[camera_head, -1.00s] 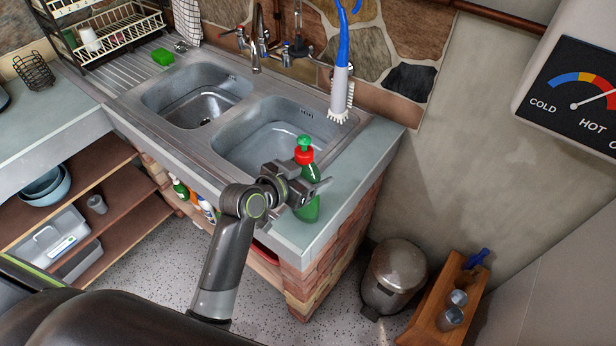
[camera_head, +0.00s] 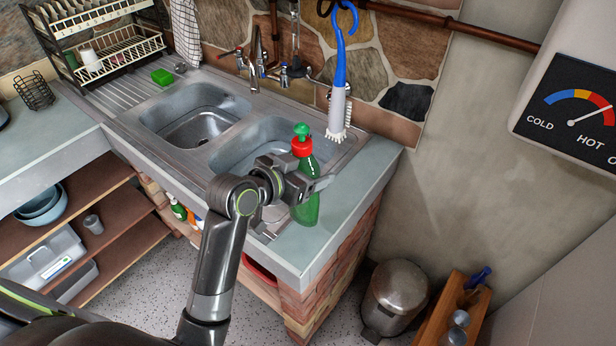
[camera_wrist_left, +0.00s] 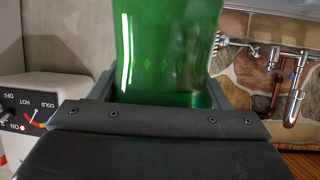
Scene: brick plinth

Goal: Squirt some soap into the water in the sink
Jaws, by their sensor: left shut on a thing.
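The soap bottle (camera_head: 306,208) is green with a red collar and a green pump top, and stands near upright at the front right edge of the sink. My left gripper (camera_head: 308,182) is shut around its middle. In the left wrist view the bottle's green body (camera_wrist_left: 168,50) fills the space between the fingers. The sink (camera_head: 199,143) has two basins. The right basin (camera_head: 235,152), behind and left of the bottle, is partly hidden by the gripper and bottle; its water is hard to make out. I cannot tell whether the bottle's base touches the counter.
A blue-handled brush (camera_head: 339,90) hangs at the back right of the sink. Taps (camera_head: 254,60) stand behind the basins. A green sponge (camera_head: 162,76) lies by the drainer. The counter (camera_head: 365,190) right of the bottle is clear. A metal bin (camera_head: 396,298) stands on the floor.

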